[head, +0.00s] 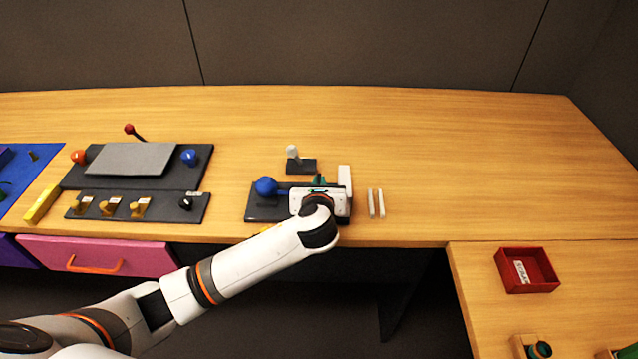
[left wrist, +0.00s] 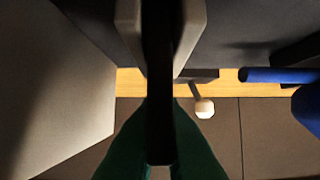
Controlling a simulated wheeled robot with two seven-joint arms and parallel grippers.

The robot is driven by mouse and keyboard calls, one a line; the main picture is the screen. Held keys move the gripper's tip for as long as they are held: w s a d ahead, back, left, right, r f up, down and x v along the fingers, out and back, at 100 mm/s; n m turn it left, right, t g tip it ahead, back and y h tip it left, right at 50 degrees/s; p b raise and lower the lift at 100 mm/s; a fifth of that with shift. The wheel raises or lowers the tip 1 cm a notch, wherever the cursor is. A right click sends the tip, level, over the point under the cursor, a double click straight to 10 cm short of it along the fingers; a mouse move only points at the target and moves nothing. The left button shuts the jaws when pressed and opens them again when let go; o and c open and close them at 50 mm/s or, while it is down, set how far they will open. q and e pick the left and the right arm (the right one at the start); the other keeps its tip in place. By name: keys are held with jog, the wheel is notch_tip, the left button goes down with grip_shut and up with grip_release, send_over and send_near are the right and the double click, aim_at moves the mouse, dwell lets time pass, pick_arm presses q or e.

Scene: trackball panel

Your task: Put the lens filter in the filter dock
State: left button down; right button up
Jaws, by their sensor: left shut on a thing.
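My left gripper (head: 320,183) is over the right end of the dark panel with the blue ball (head: 266,186). In the left wrist view its fingers (left wrist: 160,125) are shut on a thin black piece (left wrist: 160,70), seen edge-on, which appears to be the lens filter. The gripper hides it in the head view. Two upright white strips (head: 376,203) stand side by side just right of the gripper. I cannot tell for certain whether they are the filter dock. My right gripper is not in view.
A white-knobbed lever (head: 292,153) stands behind the gripper. A pale upright piece (head: 344,180) is close on its right. A switch panel (head: 137,207) lies to the left. A red tray (head: 527,270) is on the right table. The back table is clear.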

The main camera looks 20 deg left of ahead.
pick_arm(q)
jog(key=shift+f, duration=0.1)
jog(key=c, duration=1.6)
grip_release()
jog(key=shift+o, duration=0.2)
jog(key=v, duration=1.2)
jog(key=shift+p, duration=0.45)
